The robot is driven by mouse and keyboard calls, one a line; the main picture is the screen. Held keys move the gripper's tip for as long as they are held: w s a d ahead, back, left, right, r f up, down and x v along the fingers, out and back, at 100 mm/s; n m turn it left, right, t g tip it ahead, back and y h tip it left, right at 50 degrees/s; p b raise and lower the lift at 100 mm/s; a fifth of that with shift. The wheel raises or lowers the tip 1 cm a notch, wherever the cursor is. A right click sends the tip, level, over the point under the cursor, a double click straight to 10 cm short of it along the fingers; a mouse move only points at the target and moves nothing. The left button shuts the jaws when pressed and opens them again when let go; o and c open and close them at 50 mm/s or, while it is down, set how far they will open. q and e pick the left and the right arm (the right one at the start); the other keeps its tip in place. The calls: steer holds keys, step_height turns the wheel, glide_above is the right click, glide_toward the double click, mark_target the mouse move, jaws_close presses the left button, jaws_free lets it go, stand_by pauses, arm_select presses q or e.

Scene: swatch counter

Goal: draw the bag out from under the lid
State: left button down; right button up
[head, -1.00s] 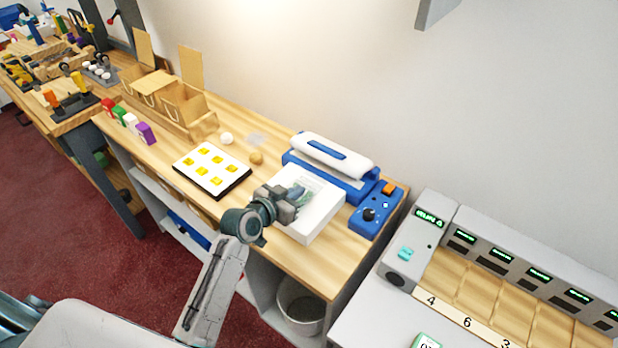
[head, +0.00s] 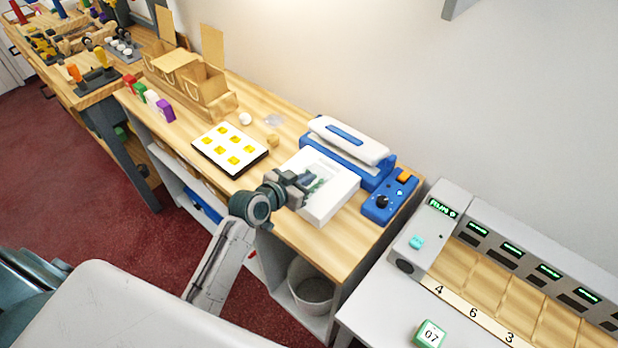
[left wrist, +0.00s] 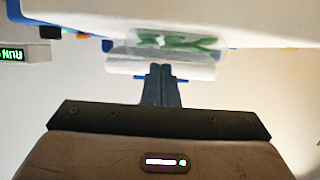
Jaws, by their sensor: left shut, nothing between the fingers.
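The clear bag (head: 317,182) with green contents lies on the white platform (head: 335,202) in front of the blue sealer. The sealer's white lid (head: 347,142), with a blue strip, is over the blue base. I cannot tell how far the lid is raised, and the bag's far end is unclear. My left gripper (head: 303,190) is at the platform's near left side, beside the bag and partly hiding it. In the left wrist view, its fingers (left wrist: 160,85) are shut and empty, pointing toward the bag (left wrist: 172,42). My right gripper is not in view.
The sealer's control box (head: 388,200) stands to the right. A tray with yellow squares (head: 229,150) lies to the left, with cardboard boxes (head: 197,88) behind it. A grey bin (head: 312,287) is under the counter.

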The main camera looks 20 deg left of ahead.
arm_select(q)
steer(key=s+a+b, duration=0.1)
steer(key=s, duration=0.2)
steer(key=s+a+b, duration=0.1)
steer(key=s, duration=0.2)
steer(key=s+a+b, duration=0.1)
steer(key=s, duration=0.3)
steer(key=shift+a, duration=0.25)
steer(key=shift+s+a+r, duration=0.1)
steer(key=shift+s+r, duration=0.05)
steer(key=shift+s, duration=0.4)
